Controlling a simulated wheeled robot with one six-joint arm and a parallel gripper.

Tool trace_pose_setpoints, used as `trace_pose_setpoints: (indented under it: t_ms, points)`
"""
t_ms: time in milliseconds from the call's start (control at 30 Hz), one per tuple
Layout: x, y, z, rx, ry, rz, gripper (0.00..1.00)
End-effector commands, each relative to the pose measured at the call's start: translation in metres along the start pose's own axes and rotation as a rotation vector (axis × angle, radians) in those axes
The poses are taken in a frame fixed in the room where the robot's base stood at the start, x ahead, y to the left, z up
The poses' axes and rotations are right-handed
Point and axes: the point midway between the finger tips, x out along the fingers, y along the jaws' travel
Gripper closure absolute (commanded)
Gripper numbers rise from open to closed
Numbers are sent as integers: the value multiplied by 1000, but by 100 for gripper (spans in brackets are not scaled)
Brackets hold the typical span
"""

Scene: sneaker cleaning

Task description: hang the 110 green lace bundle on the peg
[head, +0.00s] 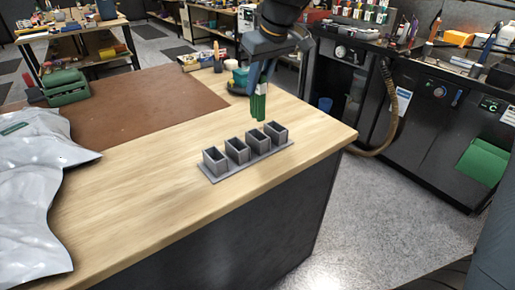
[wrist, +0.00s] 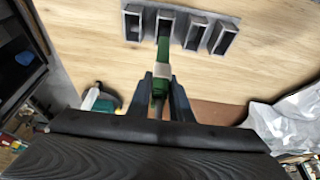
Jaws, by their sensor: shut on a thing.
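A green lace bundle (head: 259,104) hangs from my gripper (head: 263,78) above the far end of a row of small grey cups. In the wrist view the bundle (wrist: 161,56) is long and narrow, with a pale band around it, between the two fingers of my gripper (wrist: 162,85). My gripper is shut on it. The bundle's far end overlaps the cup row in the wrist view; I cannot tell whether it touches. I cannot make out the peg in either view.
The grey cup holder (head: 236,168) stands near the front edge of the wooden table (head: 150,190). A brown mat (head: 140,105) and a silvery bag (head: 35,200) lie to the left. A teal object (head: 241,78) sits behind my gripper. Dark cabinets (head: 430,110) stand at right.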

Motion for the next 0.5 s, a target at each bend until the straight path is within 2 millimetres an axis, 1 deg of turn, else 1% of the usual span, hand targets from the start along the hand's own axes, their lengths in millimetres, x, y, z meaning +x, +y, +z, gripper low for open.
trace_pose_setpoints:
  t_ms: [133, 333, 500]
  points:
    - [4, 0, 2, 0, -1, -1, 100]
    - [33, 0, 15, 1, -4, -2, 100]
    - [48, 0, 20, 1, -2, -1, 100]
